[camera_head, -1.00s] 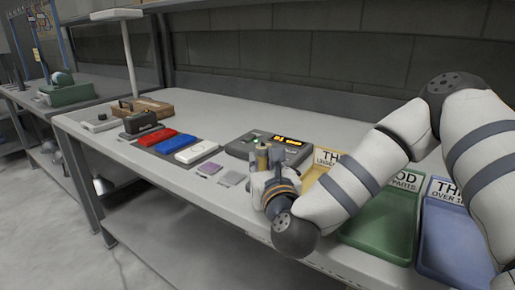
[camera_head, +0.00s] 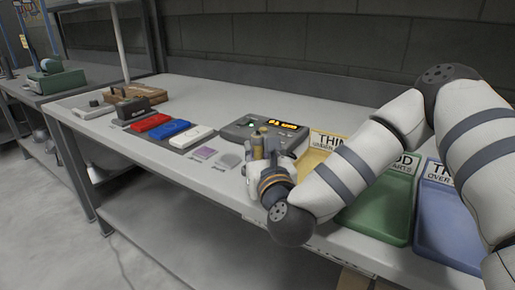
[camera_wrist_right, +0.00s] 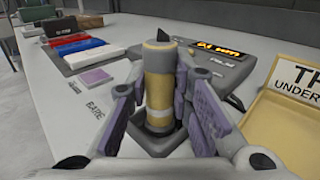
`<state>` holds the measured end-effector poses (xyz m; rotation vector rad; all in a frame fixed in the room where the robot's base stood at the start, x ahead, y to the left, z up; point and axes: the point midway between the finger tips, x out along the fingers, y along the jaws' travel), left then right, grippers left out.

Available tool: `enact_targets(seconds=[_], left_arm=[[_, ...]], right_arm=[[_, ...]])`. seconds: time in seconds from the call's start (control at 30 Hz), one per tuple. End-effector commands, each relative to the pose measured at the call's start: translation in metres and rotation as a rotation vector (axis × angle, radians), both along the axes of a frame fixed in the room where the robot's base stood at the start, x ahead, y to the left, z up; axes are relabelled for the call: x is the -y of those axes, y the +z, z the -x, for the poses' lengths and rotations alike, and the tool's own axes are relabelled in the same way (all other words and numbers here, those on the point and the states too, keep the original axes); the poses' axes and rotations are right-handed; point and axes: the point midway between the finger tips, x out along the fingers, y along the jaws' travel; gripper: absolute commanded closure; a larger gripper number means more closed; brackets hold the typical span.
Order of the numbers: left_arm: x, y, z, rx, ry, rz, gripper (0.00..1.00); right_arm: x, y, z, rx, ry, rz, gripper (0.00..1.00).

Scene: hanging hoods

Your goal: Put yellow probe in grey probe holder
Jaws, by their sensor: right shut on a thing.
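The yellow probe (camera_wrist_right: 158,84), a yellow cylinder with grey ends, stands roughly upright between the purple-padded fingers of my right gripper (camera_wrist_right: 160,100), which is shut on it. The probe's top also shows in the head view (camera_head: 257,146). Its lower end is over a dark grey square piece (camera_wrist_right: 150,146), which may be the grey probe holder; I cannot tell whether the probe is seated in it or just above it. A grey gauge (camera_head: 240,130) with a lit orange display stands just behind the gripper. My left gripper is out of view.
Red (camera_head: 152,122), blue (camera_head: 168,130) and white (camera_head: 192,137) blocks lie left of the gripper, with small purple (camera_head: 204,153) and grey pads nearer. Yellow (camera_head: 313,160), green (camera_head: 380,222) and blue (camera_head: 455,225) trays lie to the right. The bench's back is clear.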

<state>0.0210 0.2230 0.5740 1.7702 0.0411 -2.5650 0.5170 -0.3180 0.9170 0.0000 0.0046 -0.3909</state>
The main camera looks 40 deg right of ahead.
Motion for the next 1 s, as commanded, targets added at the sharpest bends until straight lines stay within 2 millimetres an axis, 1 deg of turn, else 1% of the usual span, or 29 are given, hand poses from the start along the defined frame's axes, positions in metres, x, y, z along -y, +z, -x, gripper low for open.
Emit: enact_targets(seconds=[0.03, 0.07, 0.1, 0.13, 0.37, 0.47, 0.7, 0.8, 0.9, 1.0], left_arm=[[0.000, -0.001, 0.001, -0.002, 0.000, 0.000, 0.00], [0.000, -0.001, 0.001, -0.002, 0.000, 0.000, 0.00], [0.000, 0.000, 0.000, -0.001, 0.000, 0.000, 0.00], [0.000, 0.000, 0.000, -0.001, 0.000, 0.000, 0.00], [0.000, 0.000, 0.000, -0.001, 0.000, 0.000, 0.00], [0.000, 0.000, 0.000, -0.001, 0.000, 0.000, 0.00], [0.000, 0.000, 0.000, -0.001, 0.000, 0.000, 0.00], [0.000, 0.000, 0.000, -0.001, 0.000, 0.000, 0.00], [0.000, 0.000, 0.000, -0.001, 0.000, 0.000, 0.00], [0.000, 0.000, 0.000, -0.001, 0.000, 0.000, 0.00]], right_arm=[[0.000, -0.002, 0.000, 0.000, 0.000, 0.000, 0.78], [0.000, -0.001, 0.000, 0.000, 0.000, 0.000, 0.71], [0.000, -0.001, 0.000, 0.000, 0.000, 0.000, 0.62], [0.000, -0.001, 0.000, 0.000, 0.000, 0.000, 0.56], [0.000, -0.001, 0.000, -0.002, 0.000, -0.001, 0.56], [-0.002, -0.002, 0.005, -0.003, 0.001, -0.001, 0.56], [-0.021, -0.001, 0.050, -0.003, 0.003, -0.002, 0.56], [-0.027, -0.001, 0.063, -0.001, 0.001, -0.002, 0.56], [-0.029, -0.001, 0.069, -0.001, 0.000, 0.000, 0.56], [-0.029, 0.000, 0.070, 0.000, 0.000, 0.000, 0.56]])
